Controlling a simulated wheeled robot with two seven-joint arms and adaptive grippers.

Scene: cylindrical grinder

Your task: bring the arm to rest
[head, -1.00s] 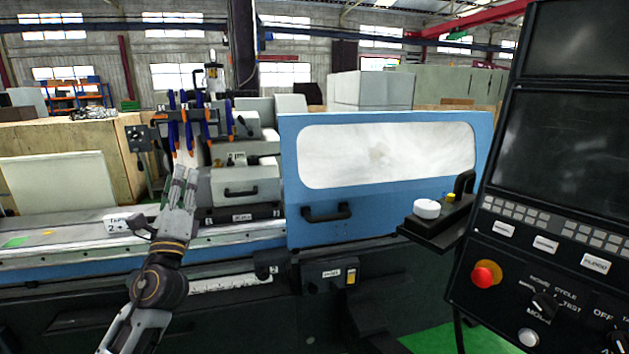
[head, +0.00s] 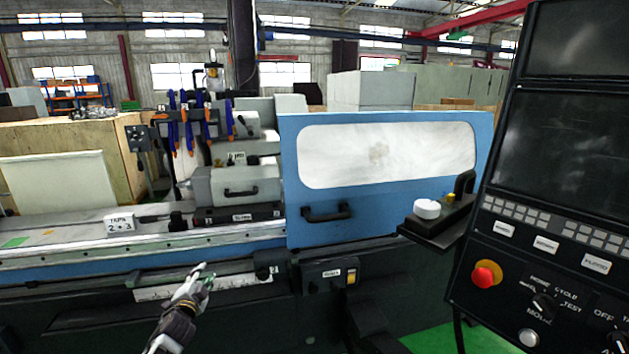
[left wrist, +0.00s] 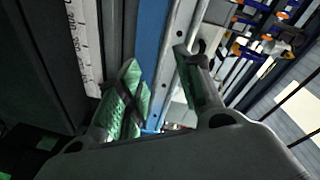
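My left arm comes in low from the bottom of the head view. Its gripper (head: 202,276) is in front of the machine's lower front, below the blue bed edge. In the left wrist view the two green-padded fingers of my left gripper (left wrist: 158,60) stand apart with nothing held between them. My right arm and gripper are not in view.
The grinder's blue sliding door (head: 390,215) with a black handle is in the middle. The ruled scale (head: 165,293) and small switch box (head: 330,273) are close to my left gripper. The control panel (head: 550,240) with a red button stands at right.

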